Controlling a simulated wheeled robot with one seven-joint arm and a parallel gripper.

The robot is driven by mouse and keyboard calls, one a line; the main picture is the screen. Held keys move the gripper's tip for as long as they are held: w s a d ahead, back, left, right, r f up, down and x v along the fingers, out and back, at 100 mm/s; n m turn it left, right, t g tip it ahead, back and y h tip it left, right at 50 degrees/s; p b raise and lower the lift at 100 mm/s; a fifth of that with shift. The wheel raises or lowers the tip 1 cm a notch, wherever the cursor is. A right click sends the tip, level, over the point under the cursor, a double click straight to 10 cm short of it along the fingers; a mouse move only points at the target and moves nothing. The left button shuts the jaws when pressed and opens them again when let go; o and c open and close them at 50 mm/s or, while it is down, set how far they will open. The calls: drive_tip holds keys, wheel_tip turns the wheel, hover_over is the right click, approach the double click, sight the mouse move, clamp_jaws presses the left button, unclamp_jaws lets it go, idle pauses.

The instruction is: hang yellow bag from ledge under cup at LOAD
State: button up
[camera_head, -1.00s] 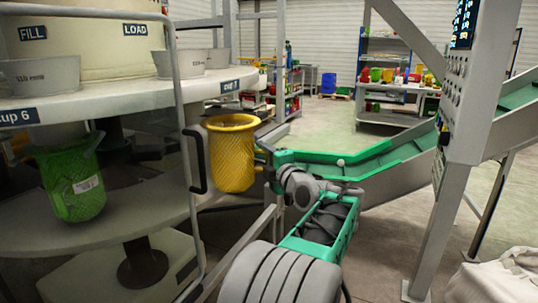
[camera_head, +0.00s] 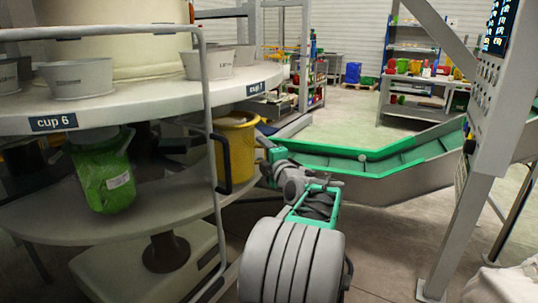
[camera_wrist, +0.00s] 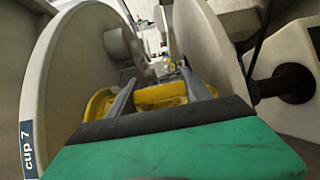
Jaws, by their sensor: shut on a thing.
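The yellow mesh bag (camera_head: 238,150) hangs upright, its open rim just below the edge of the round table (camera_head: 150,113) near the "cup 7" label (camera_head: 256,88). A grey post and black handle hide its left part. My gripper (camera_head: 262,152) is shut on the bag's right side. In the wrist view, my grey fingers (camera_wrist: 160,92) hold the yellow bag (camera_wrist: 165,95), with the "cup 7" label (camera_wrist: 28,148) at left. A grey cup (camera_head: 207,63) stands on the table above the bag. The ledge and any contact with it are hidden.
A green bag (camera_head: 104,178) hangs under the "cup 6" label (camera_head: 53,123). A grey rail post (camera_head: 208,110) with a black handle (camera_head: 221,165) stands close to the yellow bag. A green conveyor (camera_head: 370,155) lies right of my arm. A lower round shelf (camera_head: 70,222) lies below.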

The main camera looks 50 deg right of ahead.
sight(251, 160)
drive_tip(key=shift+w+a+b, duration=0.2)
drive_tip(key=shift+w+b, duration=0.4)
drive_tip(key=shift+w, duration=1.5)
drive_tip(key=shift+w+a+b, duration=0.2)
drive_tip(key=shift+w+b, duration=0.35)
drive_tip(key=shift+w, duration=1.55)
drive_tip(key=shift+f+b, duration=0.25)
drive_tip(key=shift+b, duration=0.2)
drive_tip(key=o, duration=1.8)
drive_tip(key=shift+s, duration=0.15)
drive_tip(key=v, duration=0.7)
drive_tip(key=shift+r, duration=0.15)
drive_tip(key=shift+s+a, duration=0.2)
drive_tip(key=shift+s, duration=0.05)
